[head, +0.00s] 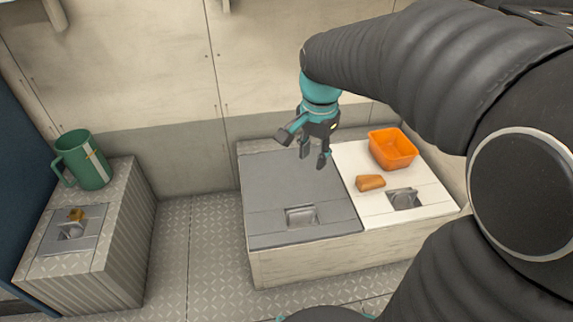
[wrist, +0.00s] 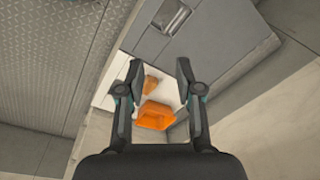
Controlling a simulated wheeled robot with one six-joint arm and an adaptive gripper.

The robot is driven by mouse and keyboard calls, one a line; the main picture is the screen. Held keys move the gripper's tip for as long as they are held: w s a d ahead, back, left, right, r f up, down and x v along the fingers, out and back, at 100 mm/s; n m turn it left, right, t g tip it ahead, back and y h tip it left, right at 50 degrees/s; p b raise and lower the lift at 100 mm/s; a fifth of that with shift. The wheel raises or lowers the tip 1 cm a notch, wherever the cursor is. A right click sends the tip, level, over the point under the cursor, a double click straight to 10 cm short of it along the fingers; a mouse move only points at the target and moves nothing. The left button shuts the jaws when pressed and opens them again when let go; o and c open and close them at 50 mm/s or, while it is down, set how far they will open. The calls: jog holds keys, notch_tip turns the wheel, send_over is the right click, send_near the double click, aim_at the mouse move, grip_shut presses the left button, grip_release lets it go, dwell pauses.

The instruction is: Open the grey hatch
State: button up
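The grey hatch (head: 290,185) lies flat and closed on the left part of a low locker in the head view. A recessed square latch (head: 301,216) sits near its front edge. In the wrist view the grey hatch (wrist: 200,45) shows at the top, with its latch (wrist: 171,16) beyond the fingers. My gripper (head: 304,158) is above the back right part of the hatch. It is open and empty, its fingers apart in the wrist view (wrist: 159,75). I see no contact with the hatch.
On the white hatch (head: 425,191) to the right stand an orange bin (head: 392,150) and an orange-brown block (head: 370,183). At left, a ribbed box (head: 125,235) carries a green mug (head: 84,160) and a small brown cube (head: 76,214). The floor (head: 195,240) between them is clear.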

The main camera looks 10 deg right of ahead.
jog(key=w+f+m+g+b, duration=0.3)
jog(key=w+f+m, duration=0.4)
jog(key=w+f, duration=0.45)
jog(key=b, duration=0.3)
send_over(300, 204)
jog(key=s+a, duration=0.1)
jog(key=s, duration=0.3)
jog(key=f, duration=1.5)
jog(key=shift+s+f, duration=0.2)
grip_shut()
